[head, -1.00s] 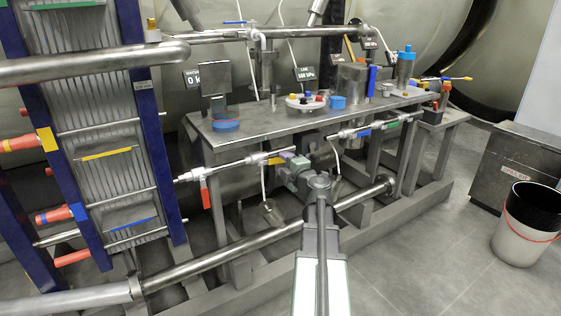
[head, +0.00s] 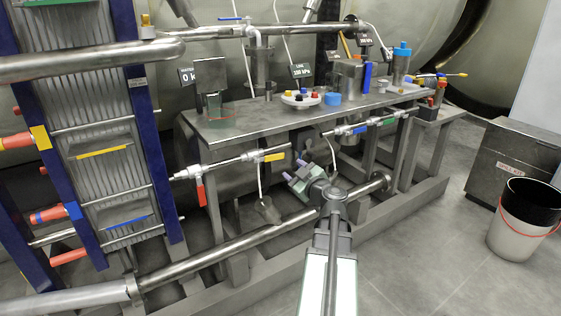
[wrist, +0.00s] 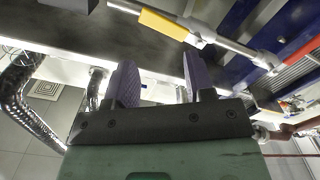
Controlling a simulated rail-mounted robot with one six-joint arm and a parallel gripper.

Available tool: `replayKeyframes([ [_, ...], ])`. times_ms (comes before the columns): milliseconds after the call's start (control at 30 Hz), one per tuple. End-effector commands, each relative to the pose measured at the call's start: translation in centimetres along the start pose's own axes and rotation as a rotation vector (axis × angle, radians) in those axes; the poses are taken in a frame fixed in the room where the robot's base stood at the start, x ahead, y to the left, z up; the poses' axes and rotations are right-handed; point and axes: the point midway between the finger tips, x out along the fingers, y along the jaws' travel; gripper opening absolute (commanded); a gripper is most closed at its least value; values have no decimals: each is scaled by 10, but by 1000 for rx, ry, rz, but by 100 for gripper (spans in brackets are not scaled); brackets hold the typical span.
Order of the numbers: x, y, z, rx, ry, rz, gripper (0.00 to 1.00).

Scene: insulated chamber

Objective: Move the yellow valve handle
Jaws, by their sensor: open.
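The yellow valve handle (head: 270,157) lies along the steel pipe below the bench top in the head view. It shows also at the top of the wrist view (wrist: 163,24), in line with its pipe. My gripper (head: 297,172) is below and to the right of the handle in the head view. Its purple-grey fingers (wrist: 160,78) are apart with nothing between them in the wrist view. They appear clear of the handle.
A red handle (head: 200,189) hangs on the same pipe to the left. Blue (head: 352,130) and green (head: 382,121) handles are on the pipe to the right. A thick pipe (head: 270,240) runs low in front. A bin (head: 523,220) stands on open floor at right.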

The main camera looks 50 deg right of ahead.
Motion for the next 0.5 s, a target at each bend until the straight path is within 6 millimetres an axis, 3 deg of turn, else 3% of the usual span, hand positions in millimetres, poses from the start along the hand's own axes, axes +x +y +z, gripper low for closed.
replayKeyframes([
  [300,0,0,0,1491,4,-1,49],
  [400,0,0,0,1870,4,-3,49],
  [500,0,0,0,2109,4,-4,49],
])
